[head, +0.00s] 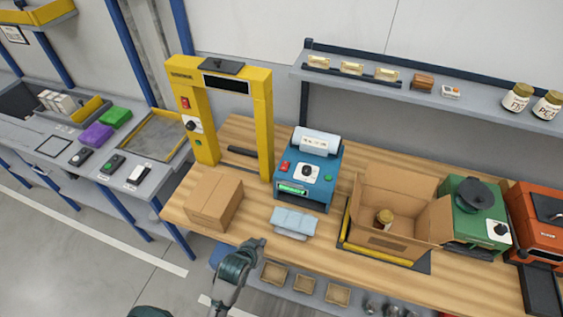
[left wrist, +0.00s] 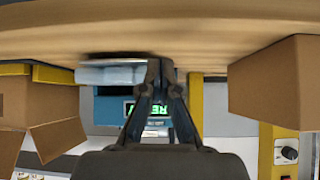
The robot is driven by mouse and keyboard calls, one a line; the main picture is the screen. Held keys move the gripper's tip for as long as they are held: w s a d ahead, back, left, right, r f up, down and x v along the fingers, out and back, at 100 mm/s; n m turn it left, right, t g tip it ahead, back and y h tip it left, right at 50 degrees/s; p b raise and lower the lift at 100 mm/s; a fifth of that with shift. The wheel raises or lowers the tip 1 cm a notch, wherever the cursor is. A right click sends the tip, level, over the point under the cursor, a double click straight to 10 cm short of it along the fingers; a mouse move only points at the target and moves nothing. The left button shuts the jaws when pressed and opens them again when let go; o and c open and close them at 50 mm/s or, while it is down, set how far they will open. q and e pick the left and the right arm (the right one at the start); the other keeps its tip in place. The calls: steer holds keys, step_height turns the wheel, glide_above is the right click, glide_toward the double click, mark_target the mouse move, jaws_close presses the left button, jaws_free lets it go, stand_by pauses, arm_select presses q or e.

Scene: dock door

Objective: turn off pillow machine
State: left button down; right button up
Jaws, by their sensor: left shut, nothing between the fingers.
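The blue pillow machine (head: 322,186) stands on the wooden bench, with a white film roll (head: 316,141) on top. A red switch (head: 285,167) is on its top left, a black knob in the middle and a green button (head: 327,178) at right. Its green front display is lit, also in the left wrist view (left wrist: 143,108), where the picture is upside down. Pale blue air pillows (head: 293,222) lie before it, also seen beside my fingers (left wrist: 110,75). My left gripper (head: 257,243) is shut and empty at the bench's front edge, apart from the machine. My right gripper is out of view.
A closed carton (head: 214,200) and a yellow frame (head: 263,125) stand left of the machine. An open carton (head: 428,223) with a jar inside stands right. A shelf (head: 440,97) runs above the bench. Small trays (head: 304,284) sit below the front edge.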

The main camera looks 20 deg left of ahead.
arm_select(q)
steer(key=w+r+n+t, duration=0.1)
steer(key=w+r+t, duration=0.6)
steer(key=w+r, duration=0.8)
step_height(320, 180, up, 2)
steer(key=shift+d+r+t, duration=0.15)
steer(key=shift+d+t, duration=0.15)
steer(key=shift+d, duration=0.1)
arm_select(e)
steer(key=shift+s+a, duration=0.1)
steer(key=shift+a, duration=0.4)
arm_select(q)
steer(key=shift+w+a, duration=0.15)
steer(key=p, duration=0.1)
glide_above(285, 168)
steer(key=shift+f, duration=0.8)
step_height(285, 168, down, 3)
steer(key=shift+r, duration=0.2)
steer(key=shift+f, duration=0.6)
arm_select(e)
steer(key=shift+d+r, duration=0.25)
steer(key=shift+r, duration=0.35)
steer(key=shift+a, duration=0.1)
